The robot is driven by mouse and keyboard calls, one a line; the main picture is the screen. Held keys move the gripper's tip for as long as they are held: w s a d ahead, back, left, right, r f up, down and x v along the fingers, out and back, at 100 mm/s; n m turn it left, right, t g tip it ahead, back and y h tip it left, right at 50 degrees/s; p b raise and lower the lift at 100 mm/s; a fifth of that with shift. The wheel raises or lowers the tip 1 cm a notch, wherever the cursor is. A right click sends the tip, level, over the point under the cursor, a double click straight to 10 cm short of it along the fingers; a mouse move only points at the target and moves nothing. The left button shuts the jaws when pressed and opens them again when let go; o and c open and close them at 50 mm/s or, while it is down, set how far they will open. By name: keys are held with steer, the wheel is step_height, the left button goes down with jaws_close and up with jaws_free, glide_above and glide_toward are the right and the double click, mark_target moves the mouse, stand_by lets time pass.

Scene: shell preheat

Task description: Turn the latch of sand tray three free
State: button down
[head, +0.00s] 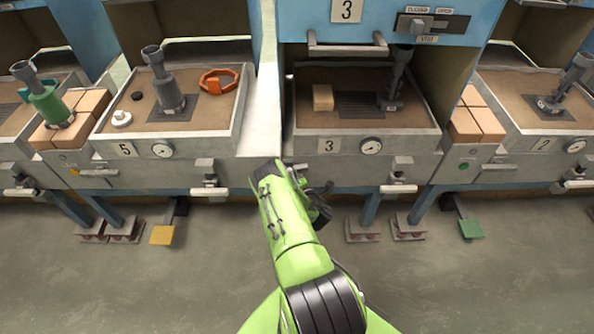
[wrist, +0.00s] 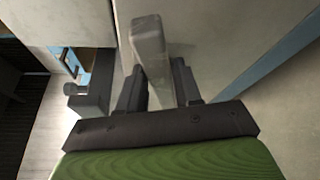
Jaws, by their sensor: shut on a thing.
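Sand tray three (head: 410,141) has a plate with a 3 and a round gauge on its grey front. My gripper (head: 318,200) is at the lower left of this front, and the arm partly hides that spot. In the wrist view the dark fingers of my gripper (wrist: 158,80) stand on both sides of a grey bar (wrist: 149,40) with a rounded end. The bar looks like the latch lever of tray three. Only a bit of it shows past the arm in the head view, so I cannot tell its turn there.
A second grey fitting (head: 398,187) sits low on the right of tray three's front. Tray five (head: 190,146) is to the left, tray two (head: 520,146) to the right. Pedals (head: 163,235) stand near the floor. The front floor is clear except for my arm.

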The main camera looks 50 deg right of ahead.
steer(key=shift+f+m+t+b, duration=0.2)
steer(key=shift+m+t+b, duration=0.2)
steer(key=shift+m, duration=0.3)
steer(key=shift+f+m+t+b, duration=0.2)
steer(key=shift+m+t+b, duration=0.15)
steer(key=shift+m, duration=0.35)
steer(key=c, duration=0.9)
jaws_free()
steer(key=shift+f, duration=0.1)
